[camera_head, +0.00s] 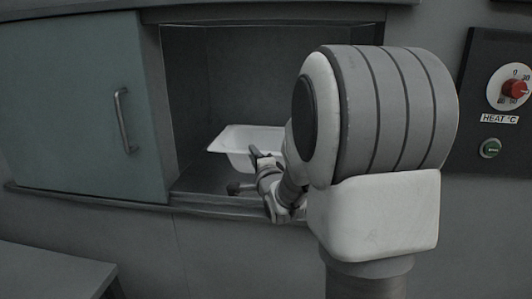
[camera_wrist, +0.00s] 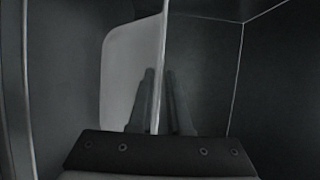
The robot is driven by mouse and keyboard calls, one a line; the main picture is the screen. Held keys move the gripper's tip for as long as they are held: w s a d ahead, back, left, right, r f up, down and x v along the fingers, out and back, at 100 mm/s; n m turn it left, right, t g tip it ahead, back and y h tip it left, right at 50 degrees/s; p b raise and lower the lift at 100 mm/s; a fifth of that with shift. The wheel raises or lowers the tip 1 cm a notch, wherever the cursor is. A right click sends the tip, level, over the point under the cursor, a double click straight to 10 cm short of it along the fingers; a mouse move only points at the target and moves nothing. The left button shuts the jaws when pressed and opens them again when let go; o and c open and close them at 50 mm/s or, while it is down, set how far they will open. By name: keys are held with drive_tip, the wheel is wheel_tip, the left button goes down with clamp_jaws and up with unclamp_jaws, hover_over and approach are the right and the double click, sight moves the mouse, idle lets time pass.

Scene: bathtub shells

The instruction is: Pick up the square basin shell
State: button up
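The square basin shell (camera_head: 228,142) is a white, shallow tub with a flat rim, inside the open recess. Its right part is hidden behind my arm. In the wrist view its pale surface (camera_wrist: 120,80) fills the left of centre, and its bright rim edge runs between my fingers. My gripper (camera_head: 256,155) is at the basin's front side in the head view. In the wrist view my two dark fingers (camera_wrist: 160,85) lie close on either side of the rim, with only a narrow gap, and look shut on it. I cannot tell whether the basin is lifted.
A sliding door (camera_head: 75,110) with a vertical handle (camera_head: 124,120) stands left of the recess. The recess floor (camera_head: 200,180) is bare at left. A control panel (camera_head: 500,100) with a red knob is at right. A grey table corner (camera_head: 50,275) shows at lower left.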

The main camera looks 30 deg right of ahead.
clamp_jaws()
idle(1.0)
